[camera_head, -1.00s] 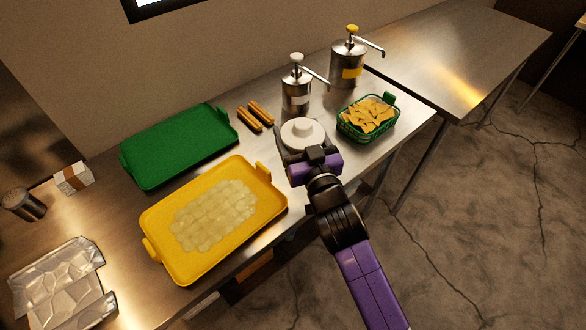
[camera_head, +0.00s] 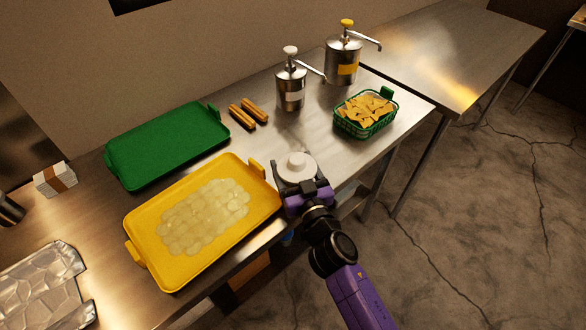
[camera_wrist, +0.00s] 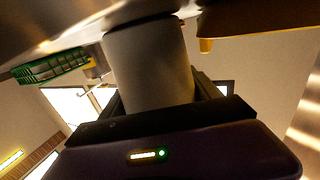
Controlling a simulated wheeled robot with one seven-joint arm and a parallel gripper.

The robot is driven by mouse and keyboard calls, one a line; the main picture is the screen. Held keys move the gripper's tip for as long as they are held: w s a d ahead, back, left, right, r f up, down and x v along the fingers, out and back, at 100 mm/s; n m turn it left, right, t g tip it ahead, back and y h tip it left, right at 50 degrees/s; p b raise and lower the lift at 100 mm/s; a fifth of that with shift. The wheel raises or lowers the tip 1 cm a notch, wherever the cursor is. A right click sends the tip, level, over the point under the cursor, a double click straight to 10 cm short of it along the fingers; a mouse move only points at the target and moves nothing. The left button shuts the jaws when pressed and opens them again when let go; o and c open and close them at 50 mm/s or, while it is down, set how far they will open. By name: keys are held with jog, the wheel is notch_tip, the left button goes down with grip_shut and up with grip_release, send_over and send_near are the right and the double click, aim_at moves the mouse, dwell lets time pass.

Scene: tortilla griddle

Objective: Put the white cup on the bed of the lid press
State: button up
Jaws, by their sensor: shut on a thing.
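I see nothing I can identify as a lid press.
The yellow tray (camera_head: 138,247) with pale pieces lies left of my gripper. A green tray (camera_head: 165,145), churro-like sticks (camera_head: 249,112), two pump dispensers (camera_head: 291,88) and a green chip basket (camera_head: 365,128) stand behind. Bare steel lies between the vessel and the basket.

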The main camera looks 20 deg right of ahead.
jog(key=o, duration=1.7)
jog(key=shift+f, duration=0.1)
jog(key=shift+o, duration=0.2)
jog(key=shift+r, duration=0.3)
jog(key=s+b, duration=0.2)
jog(key=s, duration=1)
jog(key=shift+a, duration=0.45)
jog(key=shift+f, duration=0.15)
